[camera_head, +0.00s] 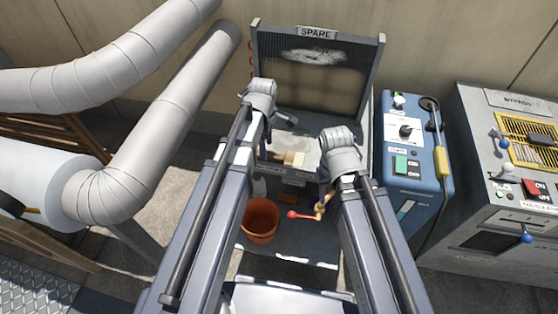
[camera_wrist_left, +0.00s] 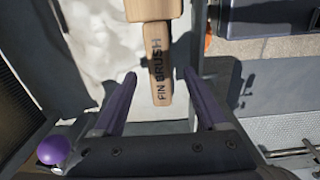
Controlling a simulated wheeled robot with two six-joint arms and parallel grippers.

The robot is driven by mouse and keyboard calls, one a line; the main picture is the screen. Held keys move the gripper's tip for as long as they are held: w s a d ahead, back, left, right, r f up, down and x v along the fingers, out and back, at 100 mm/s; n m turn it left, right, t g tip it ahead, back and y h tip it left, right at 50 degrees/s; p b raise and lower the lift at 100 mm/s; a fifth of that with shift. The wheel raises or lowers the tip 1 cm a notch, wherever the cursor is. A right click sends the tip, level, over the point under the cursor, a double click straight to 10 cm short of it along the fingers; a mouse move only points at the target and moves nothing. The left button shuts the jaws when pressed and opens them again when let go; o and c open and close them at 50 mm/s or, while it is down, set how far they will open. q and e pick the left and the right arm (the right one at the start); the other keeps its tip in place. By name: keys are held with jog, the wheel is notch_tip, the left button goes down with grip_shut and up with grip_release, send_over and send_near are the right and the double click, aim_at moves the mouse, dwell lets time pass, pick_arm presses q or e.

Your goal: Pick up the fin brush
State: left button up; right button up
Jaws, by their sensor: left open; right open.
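The fin brush (camera_wrist_left: 160,62) has a pale wooden handle lettered FIN BRUSH and a wider wooden head at the top edge of the left wrist view. In the head view, the brush (camera_head: 290,158) lies on the bench below the SPARE coil. My left gripper (camera_wrist_left: 160,74) is open, its purple fingers on either side of the handle's end, with gaps on both sides. I cannot tell its height over the handle. In the head view, my left gripper (camera_head: 267,130) is mostly hidden by its wrist. My right gripper (camera_head: 324,186) is open, mostly hidden below its wrist.
The finned SPARE coil (camera_head: 315,75) stands behind the bench. An orange bucket (camera_head: 260,220) is lower left. A brass fitting with a red knob (camera_head: 293,214) sits near my right gripper. A blue machine (camera_head: 408,150) and a grey cabinet (camera_head: 505,180) stand at right; ducts (camera_head: 150,120) at left.

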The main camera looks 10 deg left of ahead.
aim_at(275, 157)
pick_arm(q)
notch_tip(275, 157, down, 4)
jog(key=b, duration=0.2)
jog(key=shift+d+r+b, duration=0.15)
jog(key=shift+b, duration=0.25)
jog(key=shift+r, duration=0.1)
jog(key=shift+c, duration=0.3)
grip_shut()
